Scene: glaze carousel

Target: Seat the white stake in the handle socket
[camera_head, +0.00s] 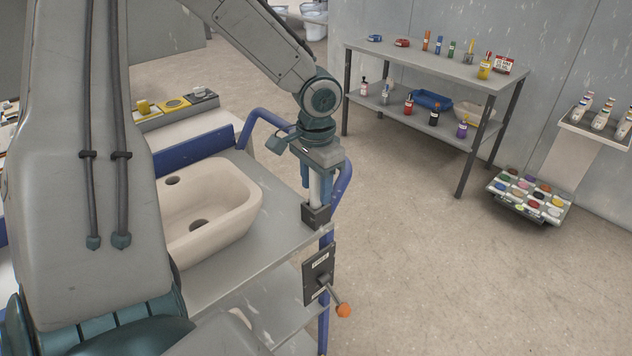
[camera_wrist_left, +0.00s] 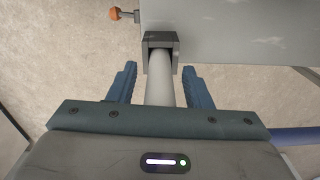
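The white stake (camera_head: 315,186) stands upright at the corner of the grey cart top, with its lower end in the dark handle socket (camera_head: 316,217). In the left wrist view the stake (camera_wrist_left: 160,85) runs from under my gripper into the dark square socket (camera_wrist_left: 161,40). How deep it sits is hidden. My left gripper (camera_head: 326,182) is above the socket with its fingers on either side of the stake. In the wrist view the fingers of the gripper (camera_wrist_left: 160,72) are apart, with a gap on both sides of the stake. My right gripper is not in view.
A cream basin (camera_head: 232,205) stands on the cart beside the socket. A dark plate (camera_head: 318,274) with an orange-knobbed lever (camera_head: 344,310) is on the cart's side. Blue rails (camera_head: 262,116) edge the cart.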

